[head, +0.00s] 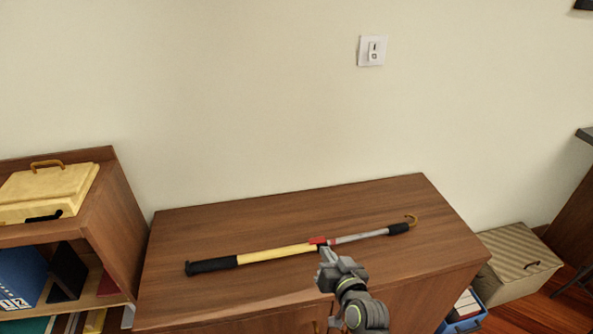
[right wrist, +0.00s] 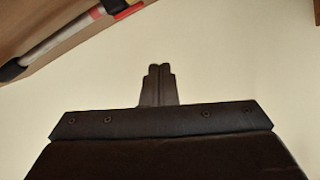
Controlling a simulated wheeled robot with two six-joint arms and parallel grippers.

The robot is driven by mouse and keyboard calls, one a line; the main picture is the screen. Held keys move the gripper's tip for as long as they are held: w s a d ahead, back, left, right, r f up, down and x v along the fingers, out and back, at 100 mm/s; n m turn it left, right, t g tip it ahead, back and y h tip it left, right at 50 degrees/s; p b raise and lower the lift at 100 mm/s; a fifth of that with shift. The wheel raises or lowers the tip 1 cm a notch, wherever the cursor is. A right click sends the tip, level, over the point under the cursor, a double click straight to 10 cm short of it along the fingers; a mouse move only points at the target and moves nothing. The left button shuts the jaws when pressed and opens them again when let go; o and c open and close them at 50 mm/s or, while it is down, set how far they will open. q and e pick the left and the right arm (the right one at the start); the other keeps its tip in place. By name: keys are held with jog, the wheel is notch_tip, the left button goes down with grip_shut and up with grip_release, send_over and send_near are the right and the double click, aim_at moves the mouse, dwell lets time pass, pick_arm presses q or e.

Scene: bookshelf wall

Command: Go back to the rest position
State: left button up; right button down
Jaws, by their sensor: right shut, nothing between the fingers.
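My right gripper (head: 326,258) is in front of the wooden cabinet top in the head view, near the middle of a long pole. In the right wrist view its fingers (right wrist: 158,72) are together with nothing between them. The pole (head: 277,254) has a yellow shaft, a black grip at the left, a red collar, a grey section and a hook at the right end. It lies across the cabinet top. Part of it shows at the upper left of the right wrist view (right wrist: 62,40), apart from the fingers. My left gripper is not in view.
The cabinet (head: 215,292) stands against a bare wall with a light switch (head: 372,51). A shelf (head: 112,212) at the left holds a yellow case (head: 45,192) and binders. A striped box (head: 518,266) and a blue bin (head: 466,322) sit on the floor at the right.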

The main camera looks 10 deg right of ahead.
jog(key=s+d+f+n+g+h, duration=0.1)
jog(key=s+d+g, duration=0.35)
jog(key=s, duration=0.55)
jog(key=s+d+f+g+h, duration=0.1)
jog(key=s+d+g+h, duration=0.3)
jog(key=s, duration=0.7)
jog(key=s+d+f+n+g+y, duration=0.1)
jog(key=s+d+g, duration=0.3)
jog(key=s, duration=0.6)
jog(key=s+f+x, duration=0.1)
jog(key=s+x, duration=0.2)
jog(key=x, duration=0.9)
jog(key=s+a+f+x, duration=0.1)
jog(key=s+x, duration=0.2)
jog(key=x, duration=0.9)
jog(key=s+a+f+g, duration=0.1)
jog(key=s+f, duration=1.3)
jog(key=f, duration=0.2)
jog(key=shift+s+a+y+b, duration=0.15)
jog(key=shift+s+y+b, duration=0.2)
jog(key=shift+y+b, duration=0.05)
